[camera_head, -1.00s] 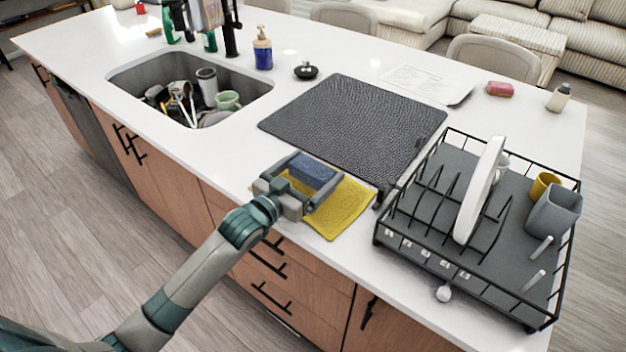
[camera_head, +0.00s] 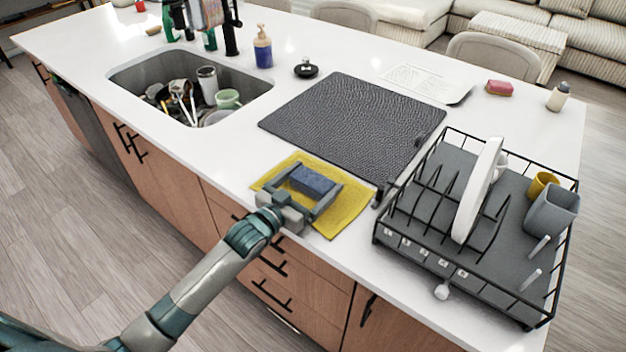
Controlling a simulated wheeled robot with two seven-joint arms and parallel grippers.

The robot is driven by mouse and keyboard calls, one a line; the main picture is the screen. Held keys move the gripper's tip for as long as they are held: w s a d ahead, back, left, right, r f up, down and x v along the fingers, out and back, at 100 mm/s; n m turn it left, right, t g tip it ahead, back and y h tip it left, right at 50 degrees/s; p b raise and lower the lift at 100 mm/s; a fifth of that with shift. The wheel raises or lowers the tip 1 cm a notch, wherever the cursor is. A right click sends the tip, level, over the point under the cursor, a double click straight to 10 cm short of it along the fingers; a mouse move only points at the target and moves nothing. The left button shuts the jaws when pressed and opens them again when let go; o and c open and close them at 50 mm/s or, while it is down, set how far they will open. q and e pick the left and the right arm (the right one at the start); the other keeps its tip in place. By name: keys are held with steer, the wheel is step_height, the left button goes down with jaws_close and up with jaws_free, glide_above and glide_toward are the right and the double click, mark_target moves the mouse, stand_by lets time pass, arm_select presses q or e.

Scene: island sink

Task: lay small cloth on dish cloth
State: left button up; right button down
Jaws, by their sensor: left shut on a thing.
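A yellow dish cloth (camera_head: 343,212) lies flat on the white counter near its front edge, left of the dish rack. A small blue folded cloth (camera_head: 312,180) is between the fingers of my left gripper (camera_head: 313,187), which is shut on it. The blue cloth is over the middle of the yellow cloth. I cannot tell whether it touches the yellow cloth. The gripper hides part of the yellow cloth. My right gripper is not in view.
A black wire dish rack (camera_head: 500,270) with a white plate, a yellow cup and a grey cup stands to the right. A dark textured mat (camera_head: 350,120) lies behind the yellow cloth. A sink (camera_head: 130,75) with dishes is at the left. Counter between sink and cloth is clear.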

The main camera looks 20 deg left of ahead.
arm_select(q)
steer(key=shift+f, duration=0.3)
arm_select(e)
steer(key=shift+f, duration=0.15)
arm_select(q)
steer(key=shift+s+f, duration=0.1)
steer(key=shift+f, duration=0.35)
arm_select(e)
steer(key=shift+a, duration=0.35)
arm_select(q)
steer(key=o, duration=0.8)
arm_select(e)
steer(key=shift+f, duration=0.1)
